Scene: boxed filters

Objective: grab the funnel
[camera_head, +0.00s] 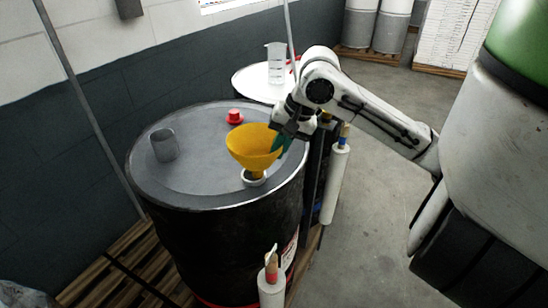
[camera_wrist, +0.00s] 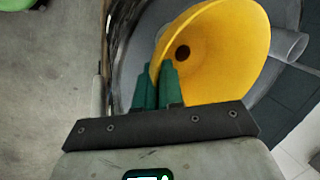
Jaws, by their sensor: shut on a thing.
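The yellow funnel (camera_head: 253,146) stands in a light ring-shaped opening on top of a black drum, its wide mouth facing up and slightly tilted. My gripper (camera_head: 281,140) is at the right side of the funnel's rim, with its green fingers shut on the funnel wall. In the wrist view the funnel (camera_wrist: 215,55) opens toward the camera, with a dark hole at its bottom. The green fingertips (camera_wrist: 155,85) meet its left edge there. The lower spout is partly hidden in the opening.
The black drum (camera_head: 190,190) also carries a grey cup (camera_head: 164,145) at left and a red cap (camera_head: 234,116) behind the funnel. A second drum with a clear measuring jug (camera_head: 276,63) stands behind. White wrapped posts (camera_head: 335,185) stand at the right; open floor lies beyond.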

